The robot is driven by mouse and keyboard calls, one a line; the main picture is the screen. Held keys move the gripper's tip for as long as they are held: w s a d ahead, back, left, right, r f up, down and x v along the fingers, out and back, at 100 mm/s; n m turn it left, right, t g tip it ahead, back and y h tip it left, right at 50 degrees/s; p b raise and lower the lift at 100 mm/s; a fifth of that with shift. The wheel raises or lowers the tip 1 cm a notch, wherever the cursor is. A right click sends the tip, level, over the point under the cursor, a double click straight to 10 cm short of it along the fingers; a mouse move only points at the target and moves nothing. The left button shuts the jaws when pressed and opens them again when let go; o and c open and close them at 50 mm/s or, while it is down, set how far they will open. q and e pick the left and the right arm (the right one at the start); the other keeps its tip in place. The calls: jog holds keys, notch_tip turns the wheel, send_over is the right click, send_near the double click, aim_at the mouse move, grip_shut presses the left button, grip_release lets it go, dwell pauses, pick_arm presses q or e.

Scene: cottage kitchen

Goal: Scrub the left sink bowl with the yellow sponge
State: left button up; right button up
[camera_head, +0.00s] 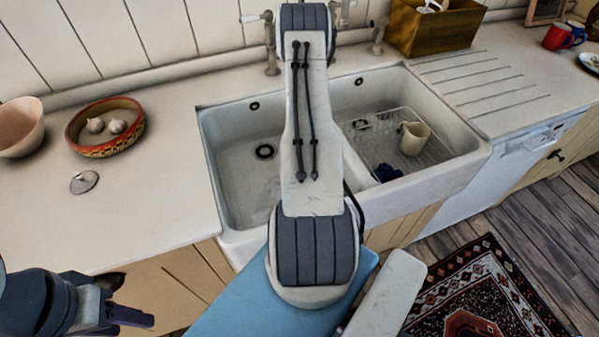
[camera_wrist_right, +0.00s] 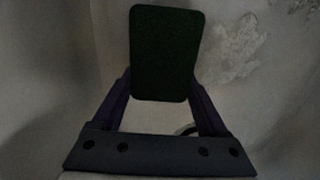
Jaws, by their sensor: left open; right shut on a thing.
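The left sink bowl (camera_head: 236,178) is white with a dark round drain, and shows left of my right arm, which crosses in front of the sink. In the right wrist view my right gripper (camera_wrist_right: 160,88) is shut on a pad with a dark green face, the sponge (camera_wrist_right: 162,50); no yellow side shows. A pale, dim surface with whitish smudges (camera_wrist_right: 238,50) lies behind it; I cannot tell whether the sponge touches it. The head view hides the right gripper behind the arm. My left gripper (camera_head: 128,316) is open and empty at the lower left.
The right bowl (camera_head: 440,140) holds a wire rack, a cream jug (camera_head: 414,138) and a dark blue item (camera_head: 387,173). A patterned bowl with garlic (camera_head: 78,140) and a small metal lid (camera_head: 84,182) are on the left counter. Taps stand behind the sink.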

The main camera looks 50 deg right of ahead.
jog(key=shift+w+d, duration=0.35)
jog(key=shift+d, duration=0.2)
jog(key=shift+w+a, duration=0.1)
jog(key=shift+w, duration=0.1)
jog(key=shift+w+a, duration=0.7)
jog(key=shift+a, duration=0.45)
jog(key=shift+w+a, duration=0.7)
jog(key=shift+a, duration=0.5)
jog(key=shift+w+a, duration=0.7)
jog(key=shift+a, duration=0.45)
notch_tip(320, 180, up, 19)
jog(key=p, duration=1.4)
jog(key=shift+f, duration=0.1)
